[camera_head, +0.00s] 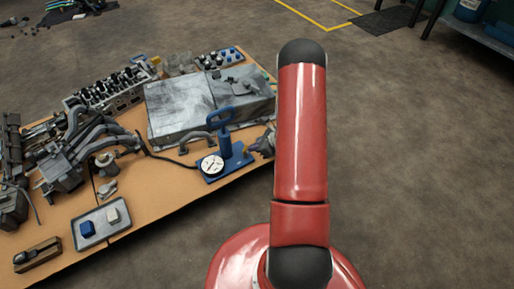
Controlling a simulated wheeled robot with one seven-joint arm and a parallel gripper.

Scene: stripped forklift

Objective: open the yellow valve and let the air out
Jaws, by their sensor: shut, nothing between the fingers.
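A blue hand pump (225,140) with a loop handle stands upright on a blue base near the right edge of the table. A round white gauge (212,165) sits at its front left, and a dark hose runs off to the left. A tiny yellowish spot at the right end of the base may be the yellow valve (248,152); its setting is too small to tell. My gripper (261,144) shows as a small dark grey shape just right of the pump, mostly hidden behind my red arm. It looks shut and empty; whether it touches the valve cannot be told.
A grey metal case (205,102) lies behind the pump. Engine parts (75,150) crowd the table's left. A grey tray (103,231) with a blue and a white block stands in front. Open floor (430,170) lies right of the table (190,195).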

